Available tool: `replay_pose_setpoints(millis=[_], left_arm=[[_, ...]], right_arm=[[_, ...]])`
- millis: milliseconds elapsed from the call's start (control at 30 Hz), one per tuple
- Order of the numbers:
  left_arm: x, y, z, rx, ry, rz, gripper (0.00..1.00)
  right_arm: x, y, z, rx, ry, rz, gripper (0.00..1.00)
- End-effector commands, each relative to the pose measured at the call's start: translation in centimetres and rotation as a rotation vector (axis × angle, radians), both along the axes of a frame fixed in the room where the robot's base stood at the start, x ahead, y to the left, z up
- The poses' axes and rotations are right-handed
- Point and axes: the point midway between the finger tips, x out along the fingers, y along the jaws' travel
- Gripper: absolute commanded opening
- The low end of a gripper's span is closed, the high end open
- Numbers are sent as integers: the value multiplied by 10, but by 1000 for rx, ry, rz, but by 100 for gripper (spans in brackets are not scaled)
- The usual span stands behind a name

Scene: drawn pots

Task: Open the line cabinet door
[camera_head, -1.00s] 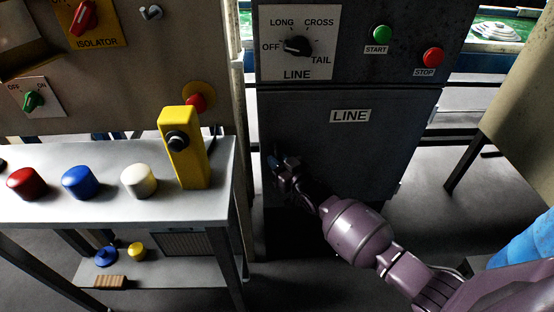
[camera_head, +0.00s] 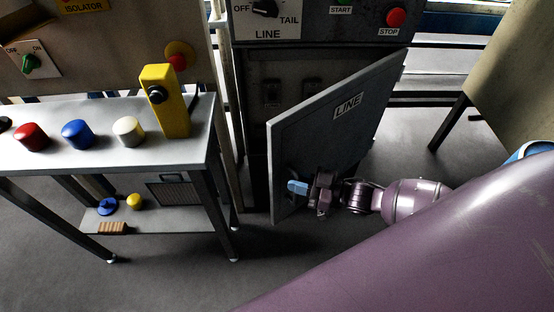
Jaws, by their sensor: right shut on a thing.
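The grey line cabinet door (camera_head: 335,130), with a "LINE" label, stands swung out from the cabinet (camera_head: 262,75), its right edge still at the cabinet's right side. Behind it the dark inside shows, with small dim fittings that I cannot make out. A light blue handle (camera_head: 297,187) sits near the door's lower left edge. My right gripper (camera_head: 309,190) is at the handle, shut on it. The fingertips are partly hidden against the door. My right arm comes in from the lower right. My left gripper is not in view.
A steel table (camera_head: 95,163) at left bears red, blue and white knobs and a yellow box (camera_head: 163,100). Its lower shelf holds small items. A rotary switch (camera_head: 265,8) is above the door. The floor (camera_head: 200,275) in front is clear.

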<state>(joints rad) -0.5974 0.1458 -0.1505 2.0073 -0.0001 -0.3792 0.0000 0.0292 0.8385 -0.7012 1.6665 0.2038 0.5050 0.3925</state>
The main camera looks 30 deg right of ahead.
Motion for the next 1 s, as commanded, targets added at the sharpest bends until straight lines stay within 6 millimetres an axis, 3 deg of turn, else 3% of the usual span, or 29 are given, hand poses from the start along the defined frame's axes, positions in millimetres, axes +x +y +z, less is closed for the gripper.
replay_pose_setpoints(millis=[200, 500, 700, 1000], left_arm=[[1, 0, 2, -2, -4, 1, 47], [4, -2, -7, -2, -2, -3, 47], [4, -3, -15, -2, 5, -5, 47], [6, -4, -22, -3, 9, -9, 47]], right_arm=[[-75, -34, -1, -6, 3, 177, 0], [-166, -98, -3, -4, 8, 424, 0], [-211, -146, -3, -2, 8, 570, 0], [-249, -200, -2, 1, 4, 720, 0]])
